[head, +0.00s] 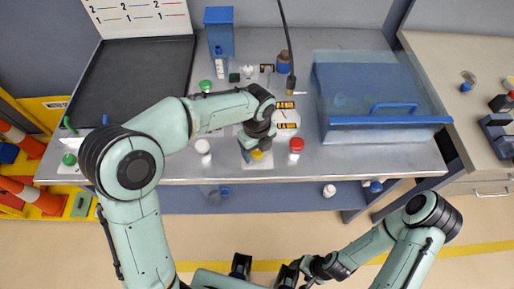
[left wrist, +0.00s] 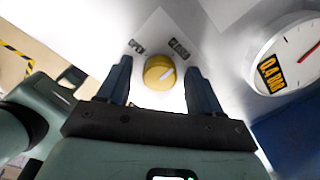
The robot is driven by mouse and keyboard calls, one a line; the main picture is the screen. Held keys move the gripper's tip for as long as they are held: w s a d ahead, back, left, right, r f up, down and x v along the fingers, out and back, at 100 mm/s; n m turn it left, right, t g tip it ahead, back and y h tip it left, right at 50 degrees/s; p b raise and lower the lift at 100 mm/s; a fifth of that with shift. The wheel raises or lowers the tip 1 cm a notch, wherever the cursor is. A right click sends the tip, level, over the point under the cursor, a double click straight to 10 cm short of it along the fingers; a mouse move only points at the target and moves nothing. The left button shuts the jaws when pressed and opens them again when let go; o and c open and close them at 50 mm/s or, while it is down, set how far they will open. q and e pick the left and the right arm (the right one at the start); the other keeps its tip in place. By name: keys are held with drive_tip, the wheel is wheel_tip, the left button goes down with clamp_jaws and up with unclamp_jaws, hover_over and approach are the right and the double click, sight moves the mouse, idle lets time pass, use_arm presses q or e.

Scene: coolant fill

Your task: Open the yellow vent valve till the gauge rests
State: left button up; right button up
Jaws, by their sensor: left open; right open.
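The yellow vent valve (left wrist: 158,72) is a round knob with a pale pointer line, which slants up toward the right, on the side of the CLOSED label (left wrist: 179,47). The OPEN label (left wrist: 137,46) is at its upper left. My left gripper (left wrist: 160,82) is open, with one dark blue finger on each side of the knob; I cannot tell whether they touch it. In the head view, my left gripper (head: 256,147) is over the yellow knob (head: 257,155) at the bench's front edge. The gauge (left wrist: 288,52) has a red needle and a 0.4 BAR plate. My right gripper (head: 264,268) is open and empty, low in front of the bench.
A clear blue bin (head: 385,122) fills the bench's right side. A black tray (head: 130,78) lies at the back left.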

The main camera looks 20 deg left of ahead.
use_arm(q)
drive_tip(key=c, duration=1.1)
drive_tip(key=shift+o, duration=0.2)
drive_tip(key=shift+n, duration=0.3)
drive_tip(key=n, duration=0.3)
drive_tip(key=shift+p, duration=0.3)
drive_tip(key=n, duration=0.8)
drive_tip(key=shift+n, duration=0.3)
drive_tip(key=shift+s+n, duration=0.1)
drive_tip(key=shift+n, duration=2)
